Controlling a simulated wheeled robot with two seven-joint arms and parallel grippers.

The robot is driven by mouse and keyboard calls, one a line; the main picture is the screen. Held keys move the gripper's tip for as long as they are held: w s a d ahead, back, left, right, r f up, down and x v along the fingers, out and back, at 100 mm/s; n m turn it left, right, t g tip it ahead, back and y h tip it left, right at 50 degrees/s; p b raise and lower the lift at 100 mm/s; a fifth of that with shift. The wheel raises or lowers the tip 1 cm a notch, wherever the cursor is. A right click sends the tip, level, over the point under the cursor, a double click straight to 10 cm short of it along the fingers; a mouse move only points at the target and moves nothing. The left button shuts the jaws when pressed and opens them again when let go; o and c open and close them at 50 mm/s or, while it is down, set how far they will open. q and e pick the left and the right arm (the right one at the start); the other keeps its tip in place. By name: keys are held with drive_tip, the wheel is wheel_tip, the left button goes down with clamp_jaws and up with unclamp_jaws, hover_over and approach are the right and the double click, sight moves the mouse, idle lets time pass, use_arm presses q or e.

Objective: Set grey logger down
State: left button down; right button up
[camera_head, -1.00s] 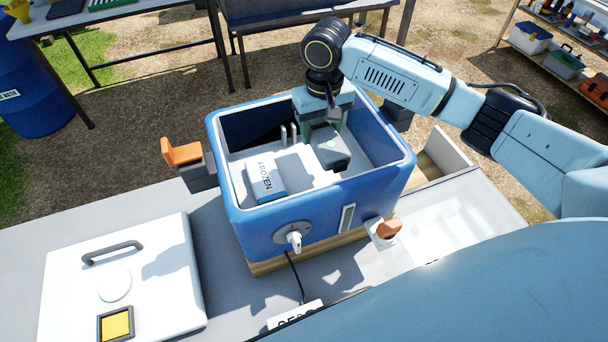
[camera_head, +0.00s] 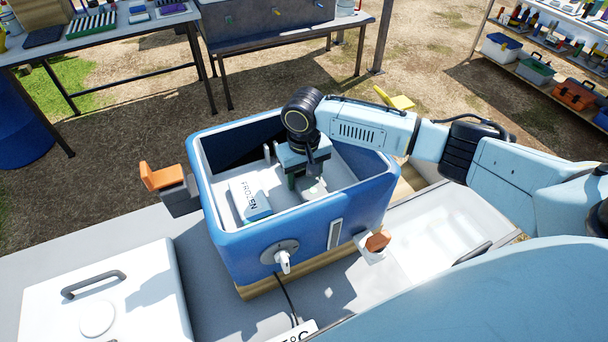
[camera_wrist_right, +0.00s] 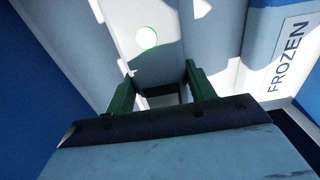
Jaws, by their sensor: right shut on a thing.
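The grey logger (camera_head: 313,188), a grey box with a pale round spot, is inside the open blue cooler (camera_head: 240,242). My right gripper (camera_head: 304,181) reaches down into the cooler from above and is shut on the logger. In the right wrist view the green fingers of the gripper (camera_wrist_right: 160,88) are at the near end of the logger (camera_wrist_right: 150,62), whose round spot is pale green. I cannot tell whether the logger touches the cooler floor. My left gripper is not in view.
A white and blue pack marked FROZEN (camera_head: 249,200) lies in the cooler, left of the logger. Orange latches (camera_head: 160,177) stick out at the cooler's sides. A white lid with a handle (camera_head: 110,300) lies on the bench at left. The cooler's back wall rises behind my wrist.

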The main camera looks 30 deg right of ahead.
sight(304, 175)
drive_tip(key=o, duration=1)
drive_tip(key=shift+f, duration=0.1)
wheel_tip(304, 175, up, 12)
drive_tip(key=shift+r+p, duration=0.15)
drive_tip(key=shift+p, duration=0.55)
